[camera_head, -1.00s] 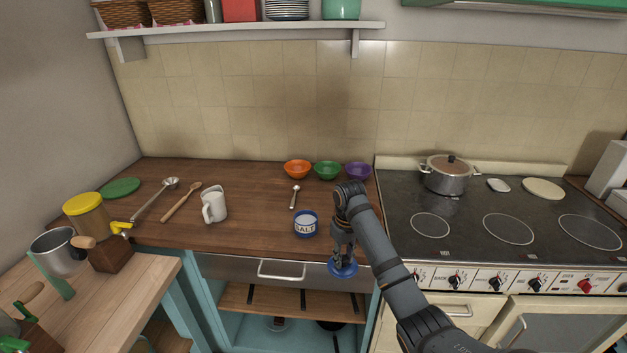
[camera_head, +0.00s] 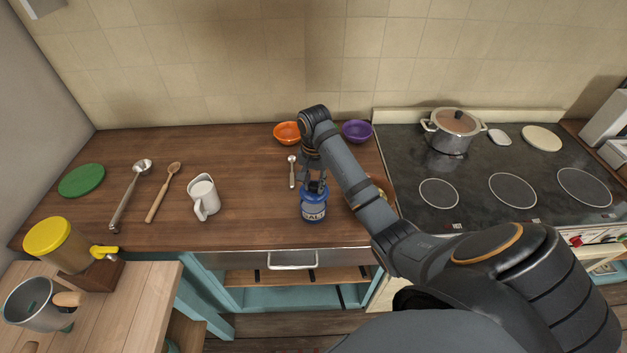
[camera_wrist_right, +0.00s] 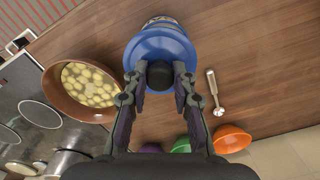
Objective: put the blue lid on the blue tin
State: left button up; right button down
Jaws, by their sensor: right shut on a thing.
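The blue tin (camera_head: 314,211), labelled SALT, stands upright on the wooden counter. The blue lid (camera_wrist_right: 160,48) has a black knob (camera_wrist_right: 160,75). My right gripper (camera_wrist_right: 159,82) is shut on this knob. In the head view the right gripper (camera_head: 315,184) is directly over the tin, and the lid is at the tin's top. The lid covers most of the tin in the wrist view. I cannot tell whether the lid is fully seated or just above the rim. My left gripper is out of view.
A pan of round pale food (camera_wrist_right: 88,85) sits beside the tin, mostly behind my right arm in the head view. A spoon (camera_head: 292,172), an orange bowl (camera_head: 288,132) and a purple bowl (camera_head: 357,131) are behind the tin. A white jug (camera_head: 204,198) stands to the left.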

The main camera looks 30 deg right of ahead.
aim_at(313, 192)
jog(key=f, duration=0.1)
jog(key=w+f, duration=0.1)
jog(key=f, duration=0.1)
jog(key=shift+a, duration=0.1)
jog(key=shift+s+f, duration=0.1)
jog(key=shift+f, duration=0.2)
jog(key=shift+s+f, duration=0.1)
jog(key=shift+f, duration=0.5)
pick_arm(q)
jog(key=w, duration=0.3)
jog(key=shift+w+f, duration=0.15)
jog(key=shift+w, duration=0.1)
pick_arm(e)
jog(key=shift+f, duration=0.1)
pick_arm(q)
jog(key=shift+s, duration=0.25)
pick_arm(e)
jog(key=shift+f, duration=0.55)
jog(key=c, duration=1)
grip_release()
jog(key=shift+r, duration=0.1)
